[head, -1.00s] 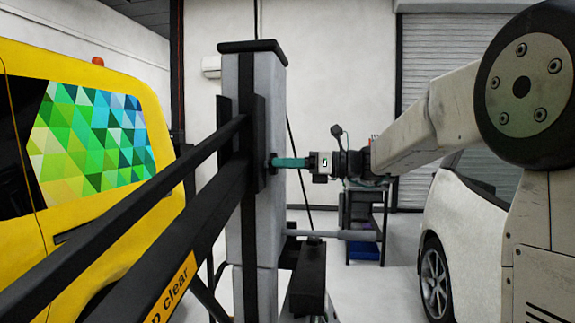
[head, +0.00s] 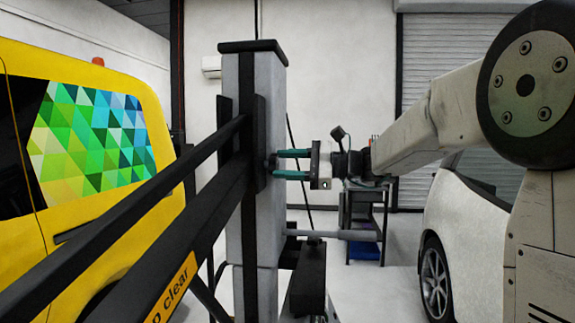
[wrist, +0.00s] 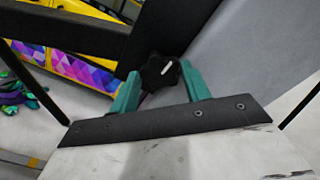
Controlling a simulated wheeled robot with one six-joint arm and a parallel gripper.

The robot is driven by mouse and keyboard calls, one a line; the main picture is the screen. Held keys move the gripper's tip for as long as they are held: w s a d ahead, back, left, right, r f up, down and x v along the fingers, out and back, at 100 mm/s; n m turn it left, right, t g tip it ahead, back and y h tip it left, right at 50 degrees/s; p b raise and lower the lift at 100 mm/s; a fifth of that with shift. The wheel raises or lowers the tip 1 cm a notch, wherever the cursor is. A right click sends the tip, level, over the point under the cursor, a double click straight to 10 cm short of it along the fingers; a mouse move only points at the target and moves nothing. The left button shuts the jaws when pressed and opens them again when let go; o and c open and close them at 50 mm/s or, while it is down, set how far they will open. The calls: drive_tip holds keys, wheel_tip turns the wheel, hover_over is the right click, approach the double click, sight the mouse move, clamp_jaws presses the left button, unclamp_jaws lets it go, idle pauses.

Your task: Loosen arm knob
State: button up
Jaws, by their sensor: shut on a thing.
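The black lobed arm knob (wrist: 160,73), with a white mark on its face, sits between the two teal fingers of my gripper (wrist: 160,88) in the wrist view. The fingers are shut on it from both sides. In the head view the knob (head: 272,162) is a small dark shape on the right side of the grey post, partly hidden. My gripper (head: 281,164) reaches it from the right, with one finger above the other.
The grey post (head: 270,215) carries black arms that slant toward the lower left. A yellow van (head: 110,240) with a patterned window stands left, a white car (head: 470,235) right. A dark cart (head: 367,215) stands behind my gripper. A horizontal grey bar (head: 335,235) lies below it.

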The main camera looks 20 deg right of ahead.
drive_tip(key=n, duration=0.6)
drive_tip(key=shift+f+n, duration=0.25)
drive_tip(key=shift+n, duration=0.05)
idle(0.5)
drive_tip(key=o, duration=1)
drive_tip(key=shift+r, duration=0.1)
drive_tip(key=v, duration=0.8)
